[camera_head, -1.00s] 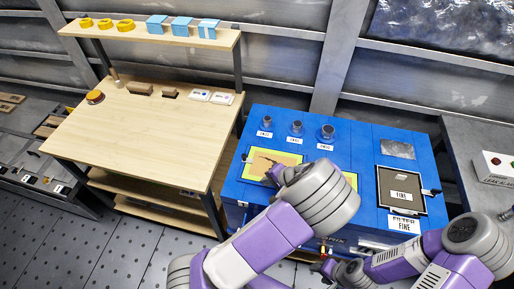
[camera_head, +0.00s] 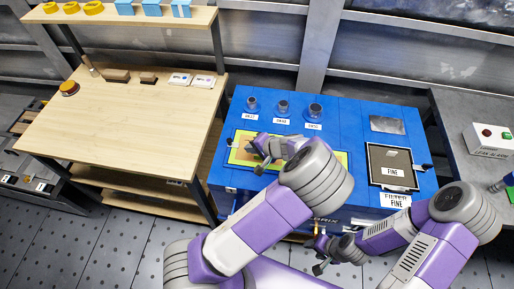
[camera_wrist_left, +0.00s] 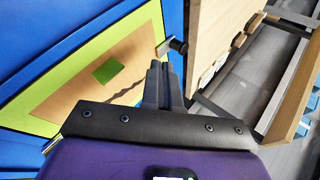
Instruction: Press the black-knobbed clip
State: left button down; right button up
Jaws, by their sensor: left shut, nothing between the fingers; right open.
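A clip with a round black knob (camera_wrist_left: 178,45) and a metal lever (camera_wrist_left: 163,48) shows in the left wrist view, at the edge of a yellow-green-framed panel. My left gripper (camera_wrist_left: 165,72) is shut and empty, its fingertips close to the knob; contact cannot be told. In the head view my left gripper (camera_head: 256,160) is over the yellow-green panel (camera_head: 241,141) on the blue cabinet, and partly hides it. My right gripper (camera_head: 320,255) is open and empty in front of the cabinet. Another dark knob (camera_head: 427,167) sits at the right of the "FINE" filter frame.
The blue cabinet (camera_head: 350,115) has several labelled knobs along its back. A wooden bench (camera_head: 120,115) with a shelf of yellow rings (camera_head: 70,8) and blue boxes stands left. A grey counter (camera_head: 460,115) with a white button box (camera_head: 492,138) stands right.

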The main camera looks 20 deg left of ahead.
aim_at(231, 143)
pick_arm(q)
jog(key=x, duration=0.4)
jog(key=shift+b, duration=0.3)
jog(key=shift+w+a, duration=0.15)
jog(key=shift+a, duration=0.45)
jog(key=shift+w+a, duration=0.15)
jog(key=shift+a, duration=0.4)
jog(key=shift+w+a, duration=0.2)
jog(key=shift+a, duration=0.5)
pick_arm(e)
jog(key=shift+f, duration=0.5)
